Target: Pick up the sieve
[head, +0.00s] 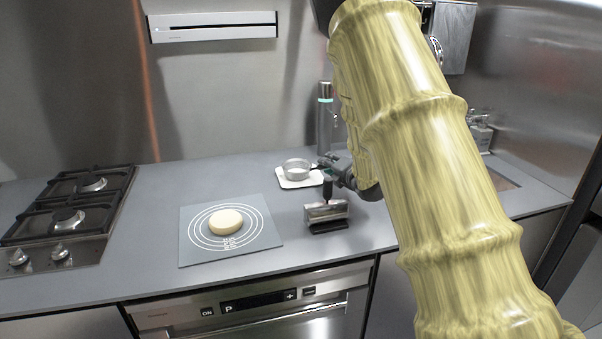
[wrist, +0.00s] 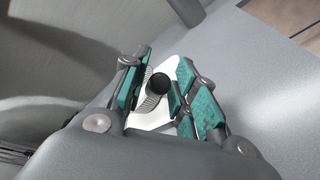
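The sieve (head: 296,168), a small round metal one, sits on a white square plate (head: 299,183) near the back of the counter. My gripper (head: 330,166) is just right of it, at its handle side. In the wrist view the sieve's round black handle end (wrist: 161,84) lies between my gripper's teal-padded fingers (wrist: 157,92). The fingers are apart; the handle end is close to the right finger, with a gap on the left. A strip of the sieve's metal (wrist: 151,101) shows below the handle over the white plate. The fingers hide the rest.
A metal block with a black handle (head: 326,211) stands in front of my gripper. A grey mat (head: 190,248) with a pale round disc (head: 226,221) lies left. A tall cylinder (head: 325,128) stands behind. A gas hob (head: 62,215) is far left.

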